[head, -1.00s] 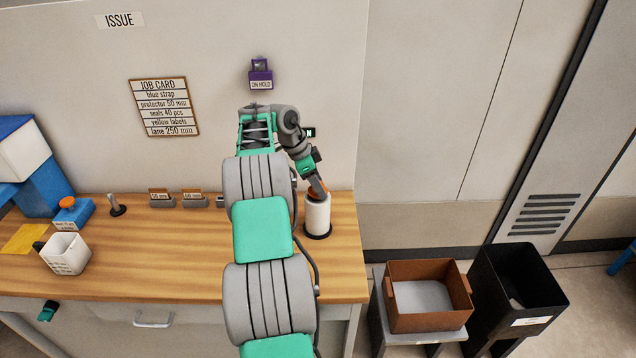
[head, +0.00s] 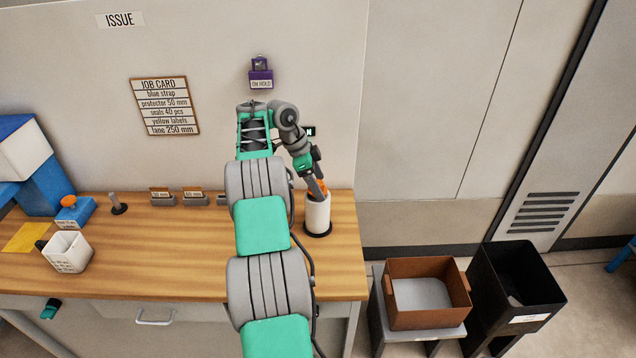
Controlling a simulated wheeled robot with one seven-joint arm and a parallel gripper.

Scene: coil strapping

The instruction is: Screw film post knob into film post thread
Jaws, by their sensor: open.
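The film post stands near the right end of the wooden bench, carrying a white film roll (head: 318,214) upright on a dark round base (head: 317,231). My gripper (head: 318,192) is at the top of the roll, reaching down at a slant from the upper left. An orange part (head: 322,187), perhaps the film post knob, shows at the gripper's tip. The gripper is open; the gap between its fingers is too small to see. The thread at the top of the post is hidden by the gripper, so I cannot tell whether the knob sits on it.
A white cup (head: 68,252), a blue block with an orange top (head: 75,210) and card holders (head: 193,196) stand there. A brown bin (head: 427,292) and a black bin (head: 515,285) stand right of the bench.

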